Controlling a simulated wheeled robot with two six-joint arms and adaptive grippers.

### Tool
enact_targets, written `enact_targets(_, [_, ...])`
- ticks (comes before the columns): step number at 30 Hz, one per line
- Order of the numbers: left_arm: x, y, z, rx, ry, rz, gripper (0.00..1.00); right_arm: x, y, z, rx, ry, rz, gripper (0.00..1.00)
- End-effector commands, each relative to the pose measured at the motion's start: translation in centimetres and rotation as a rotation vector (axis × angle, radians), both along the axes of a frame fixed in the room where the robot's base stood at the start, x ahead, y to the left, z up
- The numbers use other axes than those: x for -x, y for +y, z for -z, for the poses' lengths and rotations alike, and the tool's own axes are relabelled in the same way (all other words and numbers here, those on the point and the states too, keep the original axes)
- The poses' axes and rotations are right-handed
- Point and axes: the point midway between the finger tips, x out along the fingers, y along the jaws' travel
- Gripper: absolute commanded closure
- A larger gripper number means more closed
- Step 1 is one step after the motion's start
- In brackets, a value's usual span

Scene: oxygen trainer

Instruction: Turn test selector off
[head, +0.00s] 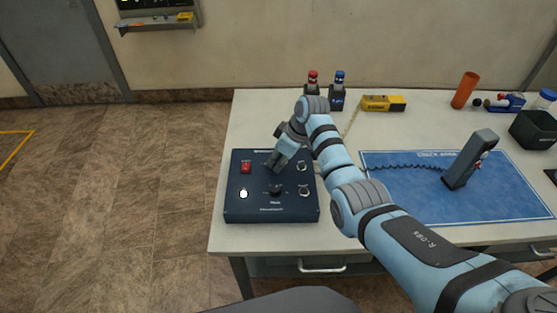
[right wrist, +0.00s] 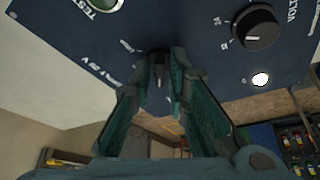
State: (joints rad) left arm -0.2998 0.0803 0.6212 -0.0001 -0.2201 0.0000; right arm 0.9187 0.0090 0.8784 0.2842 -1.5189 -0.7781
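The dark blue trainer box (head: 235,211) lies on the table's left end. In the head view, my right gripper (head: 275,166) points down at the upper selector and mostly covers it. In the right wrist view, the two fingertips (right wrist: 165,62) come together around a small dark knob (right wrist: 158,60), apparently the test selector, close against the panel. The fingers hide its sides and I cannot read its setting. The word TEST shows on the panel beside a green-centred round fitting (right wrist: 103,4). My left gripper is not in view.
The box also carries a red switch (head: 246,168), a lit white lamp (head: 244,194) and a lower black knob (head: 276,190), close to the gripper. A blue mat (head: 400,200) with a grey handheld device (head: 470,158) lies to the right. Two small bottles stand behind.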

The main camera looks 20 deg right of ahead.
Motion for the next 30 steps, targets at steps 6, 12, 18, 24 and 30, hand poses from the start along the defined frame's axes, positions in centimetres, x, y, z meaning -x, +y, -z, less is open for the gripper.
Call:
enact_targets(6, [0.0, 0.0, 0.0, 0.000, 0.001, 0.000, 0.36, 0.0, 0.0, 0.0, 0.000, 0.000, 0.000, 1.00])
enact_targets(12, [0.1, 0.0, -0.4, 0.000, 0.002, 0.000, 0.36, 0.0, 0.1, -0.1, 0.000, 0.000, 0.014, 1.00])
enact_targets(18, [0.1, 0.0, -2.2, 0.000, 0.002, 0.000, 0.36, 0.1, 0.1, -0.4, -0.001, 0.001, 0.080, 1.00])
enact_targets(24, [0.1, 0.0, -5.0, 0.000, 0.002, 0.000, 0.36, 0.2, 0.3, -0.7, -0.002, 0.003, 0.213, 1.00])
enact_targets(30, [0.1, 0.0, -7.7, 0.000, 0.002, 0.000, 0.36, 0.3, 0.5, -0.7, -0.002, 0.002, 0.394, 1.00])
